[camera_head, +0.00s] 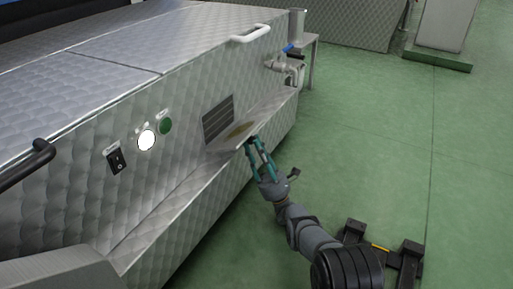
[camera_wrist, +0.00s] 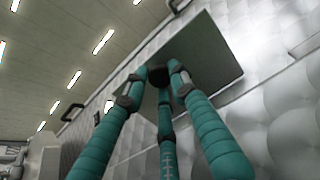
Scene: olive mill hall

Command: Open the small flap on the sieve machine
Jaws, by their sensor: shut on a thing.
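The sieve machine (camera_head: 75,200) is a long silver metal body with a quilted sheen, filling the left of the head view. My gripper (camera_head: 251,143), with teal fingers, is at the flap's outer edge. In the wrist view its fingertips (camera_wrist: 158,80) close around the knob, hiding part of it.
A switch (camera_head: 115,160), a white round button (camera_head: 146,139) and a green one (camera_head: 165,125) sit left of the flap. A white handle (camera_head: 250,33) and a black handle (camera_head: 27,166) stick out. A pipe fitting (camera_head: 288,68) is at the far end. The green floor (camera_head: 385,150) is largely clear.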

